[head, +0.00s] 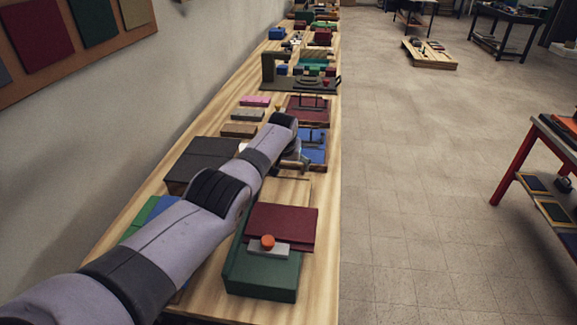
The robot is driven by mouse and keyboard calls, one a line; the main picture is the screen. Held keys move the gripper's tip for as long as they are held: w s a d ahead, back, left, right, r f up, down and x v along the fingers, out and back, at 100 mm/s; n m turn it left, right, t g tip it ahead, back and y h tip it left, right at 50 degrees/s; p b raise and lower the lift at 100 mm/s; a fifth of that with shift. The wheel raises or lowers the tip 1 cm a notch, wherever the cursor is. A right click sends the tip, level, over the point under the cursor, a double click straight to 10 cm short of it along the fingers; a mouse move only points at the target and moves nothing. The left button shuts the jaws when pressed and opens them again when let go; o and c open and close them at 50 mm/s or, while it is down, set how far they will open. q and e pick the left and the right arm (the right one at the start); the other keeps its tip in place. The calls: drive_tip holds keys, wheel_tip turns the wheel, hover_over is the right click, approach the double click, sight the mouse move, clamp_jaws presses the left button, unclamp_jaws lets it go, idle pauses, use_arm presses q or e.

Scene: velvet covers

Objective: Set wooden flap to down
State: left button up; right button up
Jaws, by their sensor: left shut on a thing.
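My left arm reaches in from the lower left over the long wooden bench. My left gripper (298,163) is small in the head view and partly hidden by its own wrist; it is shut at the far edge of a pale wooden flap (291,190). The flap lies between the dark red cover nearer me and a blue panel farther along. Its exact tilt is hard to tell at this size, and the contact with the fingers is not clear. My right gripper is not in view.
A green box (262,275) with a dark red cover (282,226) and an orange knob (267,242) stands nearest. The blue panel (315,147) lies just beyond the gripper. Dark brown boxes (204,158) sit left of it. Floor right of the bench (400,220) is clear.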

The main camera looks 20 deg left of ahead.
sight(285, 183)
use_arm(q)
drive_tip(key=shift+w+a+r, duration=0.2)
drive_tip(key=shift+a+r, duration=0.1)
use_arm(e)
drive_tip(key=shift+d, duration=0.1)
use_arm(q)
drive_tip(key=o, duration=1.2)
drive_tip(key=shift+o, duration=1)
drive_tip(key=shift+w+f, duration=0.2)
drive_tip(key=shift+f, duration=0.25)
drive_tip(key=shift+s, duration=0.1)
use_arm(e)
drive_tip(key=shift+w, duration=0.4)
use_arm(q)
drive_tip(key=shift+s+d, duration=0.1)
drive_tip(key=shift+d, duration=0.05)
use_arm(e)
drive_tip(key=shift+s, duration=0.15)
use_arm(q)
drive_tip(key=v, duration=1.2)
